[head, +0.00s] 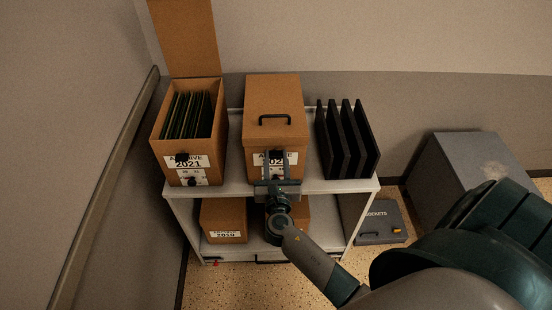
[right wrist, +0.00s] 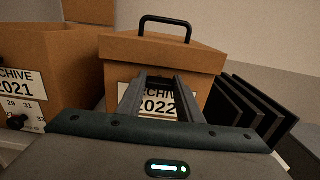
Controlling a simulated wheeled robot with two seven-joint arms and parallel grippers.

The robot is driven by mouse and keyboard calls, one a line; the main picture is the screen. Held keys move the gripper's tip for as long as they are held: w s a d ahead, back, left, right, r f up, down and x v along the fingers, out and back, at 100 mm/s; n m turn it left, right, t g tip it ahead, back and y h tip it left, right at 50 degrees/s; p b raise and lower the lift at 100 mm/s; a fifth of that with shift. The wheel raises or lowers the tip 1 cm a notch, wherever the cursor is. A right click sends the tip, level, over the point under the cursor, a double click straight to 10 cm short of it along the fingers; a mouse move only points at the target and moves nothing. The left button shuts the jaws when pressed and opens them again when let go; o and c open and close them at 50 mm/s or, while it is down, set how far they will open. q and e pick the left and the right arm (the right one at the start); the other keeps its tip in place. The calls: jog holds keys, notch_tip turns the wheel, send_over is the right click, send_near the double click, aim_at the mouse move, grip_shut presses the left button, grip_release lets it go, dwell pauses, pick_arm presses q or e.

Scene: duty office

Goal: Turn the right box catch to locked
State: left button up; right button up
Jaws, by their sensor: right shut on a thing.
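The right box (head: 275,92) is a closed brown archive box with a black lid handle. It stands in the middle of the shelf top, and its label reads 2022 in the right wrist view (right wrist: 155,106). My right gripper (head: 277,155) reaches the front face of this box over the label. In the right wrist view its two fingers (right wrist: 162,82) point at the box front just below the lid. It is shut on the catch, which is mostly hidden between the fingers, so its turn position cannot be read. My left gripper is not in view.
The 2021 box (head: 217,130) stands open at left, its lid raised, with files inside and black knobs on its front (right wrist: 18,122). Black upright dividers (head: 345,140) stand at right on the white shelf unit (head: 235,184). A grey case (head: 380,222) and grey cabinet (head: 462,165) are on the floor.

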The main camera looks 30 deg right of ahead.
jog(key=m+b, duration=0.1)
jog(key=m, duration=0.1)
jog(key=m+b, duration=0.2)
jog(key=shift+d+f, duration=0.1)
jog(key=shift+f, duration=0.1)
jog(key=m+b, duration=0.2)
jog(key=m, duration=0.2)
jog(key=shift+s+m+b, duration=0.1)
jog(key=shift+m+b, duration=0.2)
jog(key=shift+b, duration=0.1)
jog(key=m+b, duration=0.4)
jog(key=m, duration=0.5)
jog(key=shift+d+m, duration=0.1)
jog(key=shift+m, duration=0.2)
